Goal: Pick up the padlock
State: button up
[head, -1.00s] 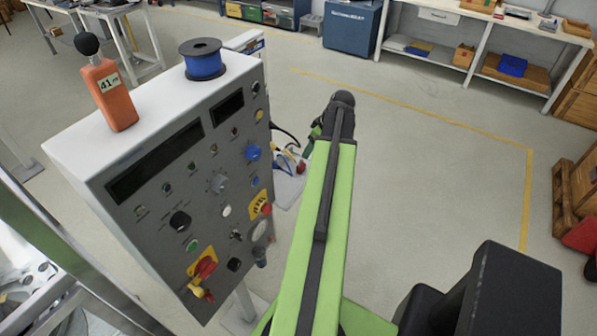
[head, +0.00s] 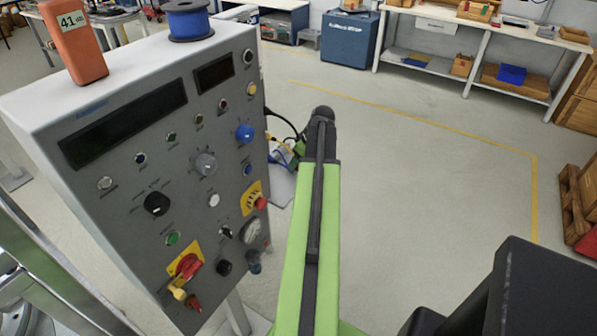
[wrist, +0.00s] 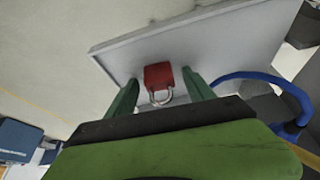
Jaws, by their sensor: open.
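In the wrist view, a red padlock (wrist: 159,76) with a pale metal shackle lies against a light grey plate (wrist: 225,45). Its shackle points toward the bottom of the picture. My gripper (wrist: 162,80) is open, and its two green fingers show on either side of the padlock. I see a gap on both sides, and I cannot tell how far the padlock is beyond the fingertips. In the head view, my arm hides most of the gripper, and I cannot make out this padlock there.
A grey control panel (head: 130,180) with knobs and a red-and-yellow switch (head: 186,266) stands close on the left. A blue cable (wrist: 265,78) runs right of my fingers. Open floor (head: 430,165) lies right.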

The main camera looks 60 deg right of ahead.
grip_shut()
dwell(0.4)
jog(key=shift+r, duration=0.1)
